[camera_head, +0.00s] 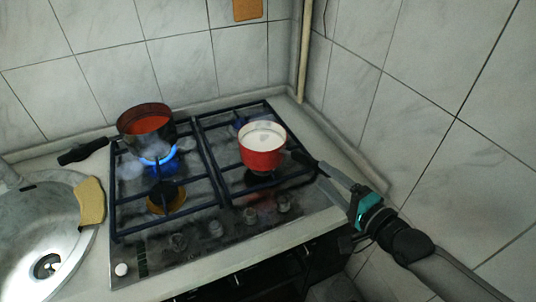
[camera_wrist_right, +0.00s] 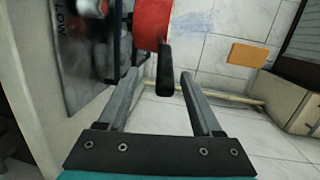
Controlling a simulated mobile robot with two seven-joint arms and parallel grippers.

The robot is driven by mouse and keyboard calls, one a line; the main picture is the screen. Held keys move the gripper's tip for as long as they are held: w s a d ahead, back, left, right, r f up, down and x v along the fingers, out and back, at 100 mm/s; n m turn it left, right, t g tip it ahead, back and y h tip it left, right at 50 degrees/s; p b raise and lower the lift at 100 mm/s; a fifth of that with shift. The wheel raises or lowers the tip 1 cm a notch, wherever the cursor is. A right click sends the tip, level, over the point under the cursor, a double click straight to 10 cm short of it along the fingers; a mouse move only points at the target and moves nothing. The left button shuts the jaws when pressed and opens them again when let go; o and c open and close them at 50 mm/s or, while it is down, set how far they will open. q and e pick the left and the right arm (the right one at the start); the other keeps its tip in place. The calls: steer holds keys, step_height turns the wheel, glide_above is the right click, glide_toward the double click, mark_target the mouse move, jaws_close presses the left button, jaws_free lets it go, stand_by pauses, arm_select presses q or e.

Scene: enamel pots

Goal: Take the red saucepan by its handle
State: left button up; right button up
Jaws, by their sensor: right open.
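In the right wrist view the red side of the saucepan (camera_wrist_right: 152,25) is at the top, and the handle (camera_wrist_right: 164,72) reaches down between the two fingertips of my right gripper (camera_wrist_right: 158,78). The fingers are apart, one on each side of the handle end, with a visible gap to each. My left gripper is not in view.
A dark pot (camera_head: 147,126) with a red-orange inside stands over a lit blue flame (camera_head: 158,155); its black handle (camera_head: 83,151) points left. Steam drifts nearby. A sink (camera_head: 40,225) with a tan sponge cloth (camera_head: 90,201) is at left. A tiled wall rises close on the right.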

mark_target(318, 172)
steer(key=x, duration=0.4)
steer(key=shift+w+d+r, duration=0.1)
steer(key=shift+r, duration=0.3)
steer(key=shift+w+a+f+b, duration=0.1)
steer(key=shift+w+a+b, duration=0.2)
steer(key=shift+w, duration=0.3)
steer(key=shift+c, duration=0.3)
jaws_close()
stand_by(0.3)
steer(key=shift+w+r, duration=0.1)
steer(key=shift+r, duration=0.2)
